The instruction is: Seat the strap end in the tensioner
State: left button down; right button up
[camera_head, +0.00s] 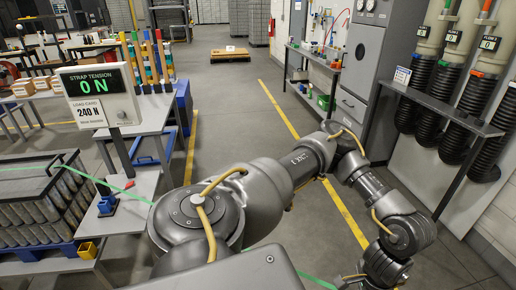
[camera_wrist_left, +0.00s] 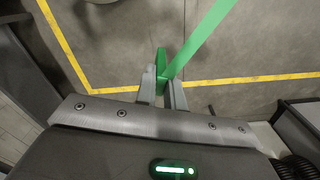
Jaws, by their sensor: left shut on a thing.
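The green strap (camera_head: 139,198) runs over the strapped load, past the tensioner and behind my arm. A short piece shows again at the bottom edge. In the left wrist view my left gripper (camera_wrist_left: 162,90) is shut on the strap (camera_wrist_left: 202,40), near its end (camera_wrist_left: 161,58), which sticks out beyond the fingertips. The rest of the strap slants up and right. The left gripper is outside the head view. My right gripper is not seen.
A display (camera_head: 98,92) reads strap tension 0 N, load card 240 N. Shelves and black hoses (camera_head: 472,95) line the right wall. The central floor (camera_head: 240,110) is clear.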

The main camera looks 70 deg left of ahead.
aim_at(108, 205)
jog(key=u, duration=3.4)
jog(key=i, duration=1.65)
